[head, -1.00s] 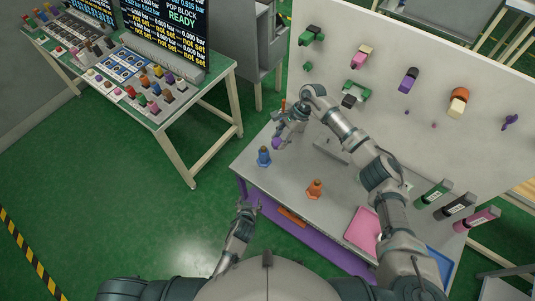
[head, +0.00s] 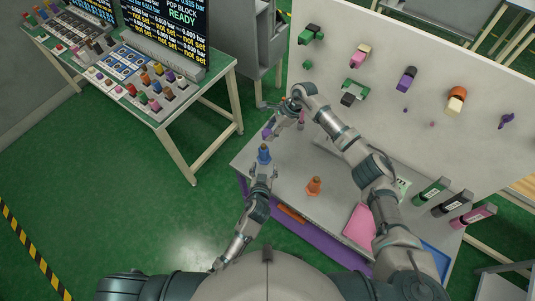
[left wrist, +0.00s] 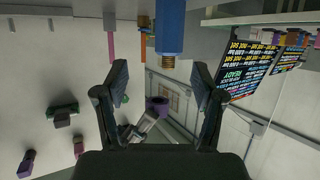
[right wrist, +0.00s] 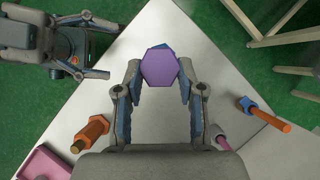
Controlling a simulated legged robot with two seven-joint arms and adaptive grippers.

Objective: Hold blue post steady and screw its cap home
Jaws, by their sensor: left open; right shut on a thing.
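The blue post (head: 264,155) stands upright near the left front of the workbench; it also shows inverted at the top of the left wrist view (left wrist: 170,28). My left gripper (head: 262,172) is open, its fingers close to the post on the near side; contact cannot be told. My right gripper (head: 275,128) is shut on a purple cap (head: 268,132), above and beyond the post. The cap's hexagonal face fills the gap between the fingers in the right wrist view (right wrist: 158,67). The cap is apart from the post in the left wrist view (left wrist: 157,104).
An orange post (head: 314,186) stands right of the blue post on the workbench (head: 284,185). A pink tray (head: 360,226) lies farther right. A blue-capped orange rod (right wrist: 268,115) and a pink rod (right wrist: 220,140) stand beneath my right arm. A pegboard (head: 430,75) closes off the back.

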